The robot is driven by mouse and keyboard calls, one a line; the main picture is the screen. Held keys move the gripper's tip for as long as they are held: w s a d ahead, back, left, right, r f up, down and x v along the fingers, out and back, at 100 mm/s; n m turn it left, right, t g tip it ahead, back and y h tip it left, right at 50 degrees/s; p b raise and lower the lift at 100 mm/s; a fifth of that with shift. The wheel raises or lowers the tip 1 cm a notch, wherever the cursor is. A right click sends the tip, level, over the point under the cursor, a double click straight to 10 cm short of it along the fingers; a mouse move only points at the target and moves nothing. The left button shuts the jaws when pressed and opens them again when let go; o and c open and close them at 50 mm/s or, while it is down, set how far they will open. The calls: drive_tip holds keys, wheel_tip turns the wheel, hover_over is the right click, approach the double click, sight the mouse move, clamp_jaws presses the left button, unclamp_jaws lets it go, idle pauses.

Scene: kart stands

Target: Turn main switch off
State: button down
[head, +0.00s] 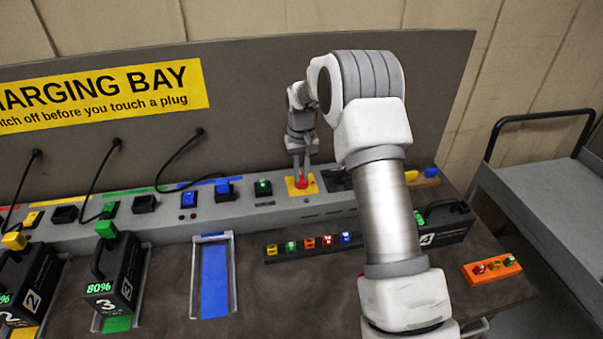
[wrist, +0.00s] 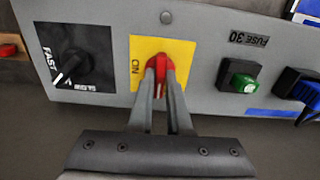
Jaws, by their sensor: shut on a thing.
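The main switch is a red handle (wrist: 156,66) on a yellow plate (wrist: 139,50) marked ON, on the grey panel. In the head view the red handle (head: 301,183) and its yellow plate (head: 312,187) sit on the bench's raised strip, left of my forearm. My gripper (wrist: 159,82) is shut on the red handle, one finger on each side of it. In the head view my gripper (head: 300,167) reaches down onto the switch from behind.
A charging bay sign (head: 105,95), battery 3 (head: 113,280), an empty blue slot (head: 215,280) and a cart (head: 560,195) also show.

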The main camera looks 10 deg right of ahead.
sight(302, 176)
drive_tip(key=c, duration=0.9)
unclamp_jaws()
drive_tip(key=shift+o, duration=0.2)
drive_tip(key=shift+r, duration=0.1)
wheel_tip(302, 176, up, 17)
drive_tip(key=shift+r, duration=0.15)
